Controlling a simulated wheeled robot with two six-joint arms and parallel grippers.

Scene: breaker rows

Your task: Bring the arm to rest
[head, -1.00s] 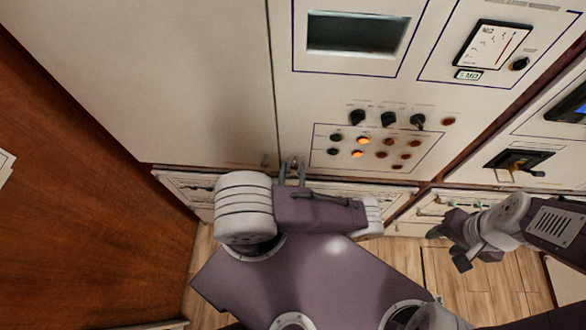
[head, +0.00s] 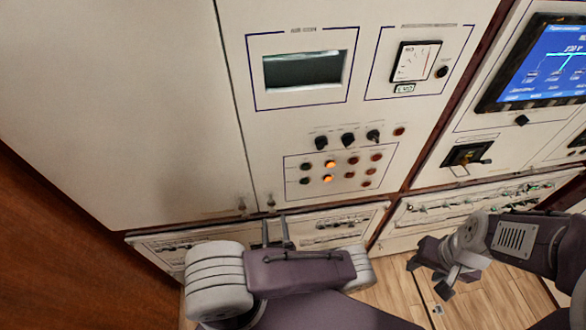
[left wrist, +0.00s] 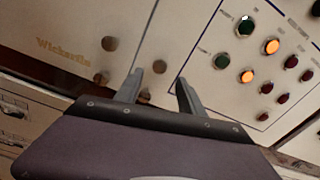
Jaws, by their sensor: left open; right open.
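My left gripper (head: 275,232) is open and empty at the lower middle of the head view. Its fingers point up toward the cabinet front, near the lower edge of the upper panel. In the left wrist view the two spread fingers of my left gripper (left wrist: 162,92) show nothing between them but the pale panel and a small round fitting. Whether they touch the panel I cannot tell. My right gripper (head: 432,275) is open and empty at the lower right of the head view, above the wooden floor.
A button panel (head: 297,157) with lit orange lamps is right of the left gripper. Black knobs (head: 348,140) sit above it. A screen (head: 540,62) and a switch handle (head: 474,161) are at right. A brown wooden surface (head: 60,240) stands at left. Floor (head: 400,300) shows below.

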